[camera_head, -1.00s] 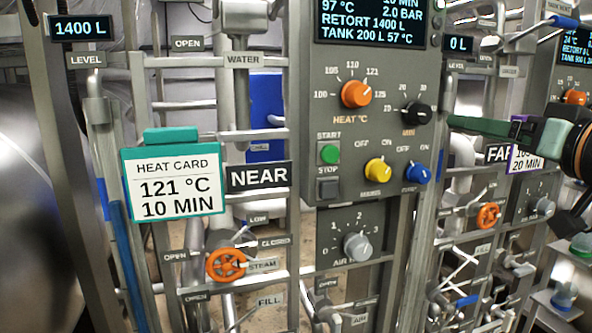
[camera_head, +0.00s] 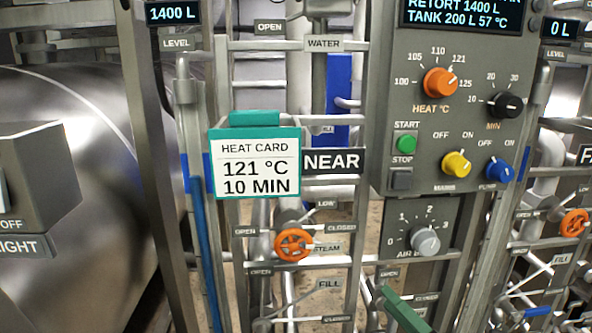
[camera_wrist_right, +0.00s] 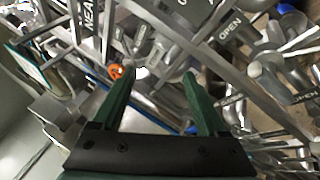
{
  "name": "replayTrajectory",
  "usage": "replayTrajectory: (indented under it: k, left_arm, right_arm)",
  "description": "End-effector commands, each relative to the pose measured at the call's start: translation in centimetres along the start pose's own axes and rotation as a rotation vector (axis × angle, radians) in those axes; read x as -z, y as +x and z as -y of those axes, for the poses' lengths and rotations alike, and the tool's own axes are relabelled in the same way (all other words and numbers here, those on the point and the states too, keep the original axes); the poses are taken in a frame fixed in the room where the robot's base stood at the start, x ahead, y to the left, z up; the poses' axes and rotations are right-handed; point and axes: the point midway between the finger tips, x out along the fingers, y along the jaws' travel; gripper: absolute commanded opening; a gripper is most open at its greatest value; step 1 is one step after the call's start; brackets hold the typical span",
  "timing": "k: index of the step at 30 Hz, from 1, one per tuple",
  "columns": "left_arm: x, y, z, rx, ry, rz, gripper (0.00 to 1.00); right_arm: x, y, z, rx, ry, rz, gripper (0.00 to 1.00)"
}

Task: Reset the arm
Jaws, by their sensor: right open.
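My right gripper (camera_wrist_right: 158,75) shows in the right wrist view, with two green fingers spread apart and nothing between them. In the head view a green finger of my right gripper (camera_head: 404,312) reaches in at the bottom edge, below the air knob (camera_head: 424,240). It is in front of the pipe frame and I cannot tell whether it touches anything. My left gripper is in neither view.
The control panel (camera_head: 455,130) carries an orange heat knob (camera_head: 440,83), a black minutes knob and yellow and blue switches. A heat card (camera_head: 255,165) hangs left of the NEAR sign (camera_head: 331,160). An orange steam valve wheel (camera_head: 293,244) sits below. A grey box (camera_head: 40,180) stands at far left.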

Motion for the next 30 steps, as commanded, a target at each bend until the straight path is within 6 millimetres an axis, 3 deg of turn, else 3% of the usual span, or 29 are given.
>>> replayTrajectory:
  k: [1,6,9,12,15,19,22,30]
  left_arm:
    - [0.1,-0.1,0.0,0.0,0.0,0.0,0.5]
    - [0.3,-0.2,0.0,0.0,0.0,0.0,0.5]
    - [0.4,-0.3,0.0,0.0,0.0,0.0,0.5]
    - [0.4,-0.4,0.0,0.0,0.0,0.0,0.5]
    - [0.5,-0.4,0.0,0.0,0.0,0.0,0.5]
    - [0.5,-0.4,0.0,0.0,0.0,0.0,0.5]
    - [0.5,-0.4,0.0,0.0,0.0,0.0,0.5]
    - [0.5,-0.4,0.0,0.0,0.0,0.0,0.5]
  right_arm:
    - [1.5,-1.6,3.2,0.087,0.235,0.054,0.76]
    - [7.4,-8.4,12.5,0.358,0.962,0.3,0.76]
    - [11.8,-13.1,16.4,0.498,1.313,0.468,0.76]
    - [16.2,-17.7,18.8,0.612,1.593,0.636,0.76]
    - [19.7,-21.2,19.9,0.693,1.796,0.781,0.76]
    - [22.6,-24.0,20.3,0.752,1.945,0.903,0.76]
    - [23.4,-24.8,20.4,0.767,1.989,0.941,0.76]
    - [23.5,-24.8,20.4,0.768,1.993,0.943,0.76]
